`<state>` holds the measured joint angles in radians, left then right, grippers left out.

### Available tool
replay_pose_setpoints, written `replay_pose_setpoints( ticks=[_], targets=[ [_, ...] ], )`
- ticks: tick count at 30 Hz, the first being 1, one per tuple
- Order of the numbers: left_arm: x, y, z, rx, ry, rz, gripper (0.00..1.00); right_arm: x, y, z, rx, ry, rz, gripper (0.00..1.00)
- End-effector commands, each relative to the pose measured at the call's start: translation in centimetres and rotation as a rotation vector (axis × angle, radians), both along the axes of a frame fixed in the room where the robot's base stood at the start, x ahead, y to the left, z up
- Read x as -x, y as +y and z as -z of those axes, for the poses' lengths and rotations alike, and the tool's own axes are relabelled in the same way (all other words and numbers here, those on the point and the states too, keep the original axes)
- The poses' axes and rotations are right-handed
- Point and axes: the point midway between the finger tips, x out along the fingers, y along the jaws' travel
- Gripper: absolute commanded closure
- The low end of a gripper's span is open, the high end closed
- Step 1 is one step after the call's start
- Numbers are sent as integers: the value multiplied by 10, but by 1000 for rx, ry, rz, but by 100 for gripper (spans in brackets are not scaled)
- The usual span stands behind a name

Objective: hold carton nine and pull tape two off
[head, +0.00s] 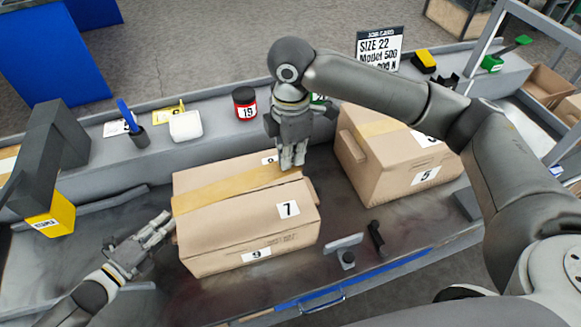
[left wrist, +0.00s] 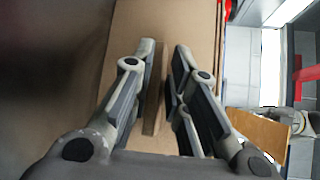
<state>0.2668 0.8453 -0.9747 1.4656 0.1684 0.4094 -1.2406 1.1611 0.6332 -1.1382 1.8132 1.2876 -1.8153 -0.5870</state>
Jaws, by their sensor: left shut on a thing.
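A brown carton (head: 240,232) stands in the middle of the bench, with labels 7 and 9 legible. A yellowish tape strip (head: 225,190) runs along its top; no number 2 is legible on it. My left gripper (head: 165,225) is at the carton's left end. In the left wrist view its fingers (left wrist: 160,85) are shut on a thin upright cardboard tab (left wrist: 153,95) on the carton's side (left wrist: 130,40). My right gripper (head: 291,162) points down at the tape's right end; its fingertips are close together, and whether they grip the tape is unclear.
A second carton (head: 385,180) labelled 5 stands close on the right. A black handle piece (head: 376,237) and a grey block (head: 345,248) lie at the front right. A red jar (head: 245,102) and a white block (head: 186,126) stand on the back ledge.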

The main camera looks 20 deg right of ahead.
Motion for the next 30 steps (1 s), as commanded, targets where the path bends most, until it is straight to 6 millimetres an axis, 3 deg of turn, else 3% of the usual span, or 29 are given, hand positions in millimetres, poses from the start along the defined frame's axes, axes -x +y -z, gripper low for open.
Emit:
replay_pose_setpoints(
  ticks=[30],
  targets=[
    [0, 3, 3, -11, 2, -4, 100, 0, 0, -31, -1, 0, -1, 100]
  ],
)
